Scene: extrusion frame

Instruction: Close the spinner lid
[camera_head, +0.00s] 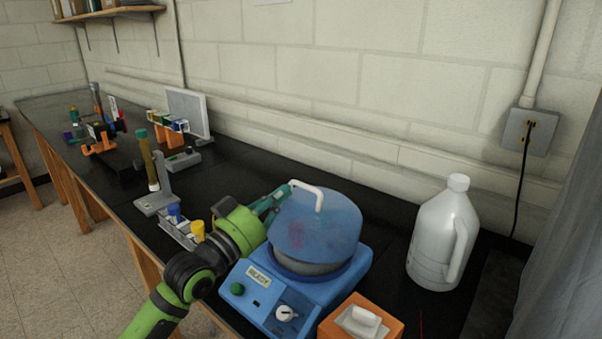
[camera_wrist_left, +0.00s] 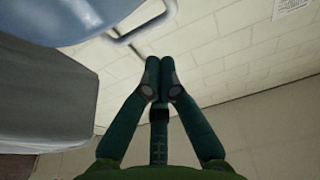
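The spinner (camera_head: 300,290) is a blue box with a dial, a green button and a "READY" label. Its translucent blue lid (camera_head: 330,222) stands raised and tilted above the grey bowl (camera_head: 300,264), with a white bar handle (camera_head: 312,191) at its top. My left gripper (camera_head: 286,191) is beside the lid's upper left edge, close to the handle; contact cannot be told. In the left wrist view its fingertips (camera_wrist_left: 160,65) are together with nothing seen between them. The lid (camera_wrist_left: 85,15) and handle (camera_wrist_left: 148,22) show above them there. My right gripper is not in view.
A white jug (camera_head: 440,240) stands right of the spinner, and an orange box (camera_head: 362,322) is in front. A rack with blue and yellow caps (camera_head: 180,228) and a stand (camera_head: 155,200) lie to the left. The wall runs behind the black bench.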

